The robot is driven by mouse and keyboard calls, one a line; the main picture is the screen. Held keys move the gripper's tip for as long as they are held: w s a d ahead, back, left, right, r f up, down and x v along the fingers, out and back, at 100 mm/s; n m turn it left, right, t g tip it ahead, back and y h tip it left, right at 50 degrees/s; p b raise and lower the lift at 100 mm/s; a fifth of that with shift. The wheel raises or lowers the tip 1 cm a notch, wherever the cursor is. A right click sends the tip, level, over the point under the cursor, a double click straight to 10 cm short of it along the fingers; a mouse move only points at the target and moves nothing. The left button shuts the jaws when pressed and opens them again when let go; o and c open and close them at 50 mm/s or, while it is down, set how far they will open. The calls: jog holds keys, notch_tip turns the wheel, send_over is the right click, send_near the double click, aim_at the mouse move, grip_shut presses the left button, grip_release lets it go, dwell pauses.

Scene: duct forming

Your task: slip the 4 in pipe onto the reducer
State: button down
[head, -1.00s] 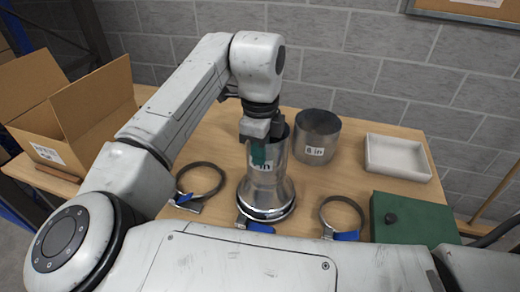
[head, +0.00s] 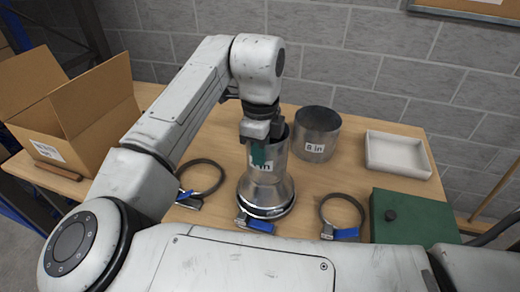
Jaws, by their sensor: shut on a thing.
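The 4 in pipe (head: 271,180) is a shiny metal cylinder with a partly covered white label. It stands upright at the reducer (head: 266,199), a flared metal piece on the table. The pipe's lower end meets the narrow top of the reducer; I cannot tell how far it overlaps. My gripper (head: 262,147) is above and at the pipe's near rim, shut on its wall, with a green fingertip in front of the label. The gripper hides part of the pipe's rim.
The 8 in pipe (head: 316,143) stands behind on the right. Clamps with blue handles lie at left (head: 201,180) and right (head: 342,217). A white tray (head: 398,174), a green case (head: 415,221) and an open cardboard box (head: 75,140) sit around the table (head: 350,180).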

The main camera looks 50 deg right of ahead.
jog(key=c, duration=1.2)
grip_release()
notch_tip(320, 180, up, 11)
jog(key=shift+f+b, duration=0.1)
jog(key=shift+b, duration=0.25)
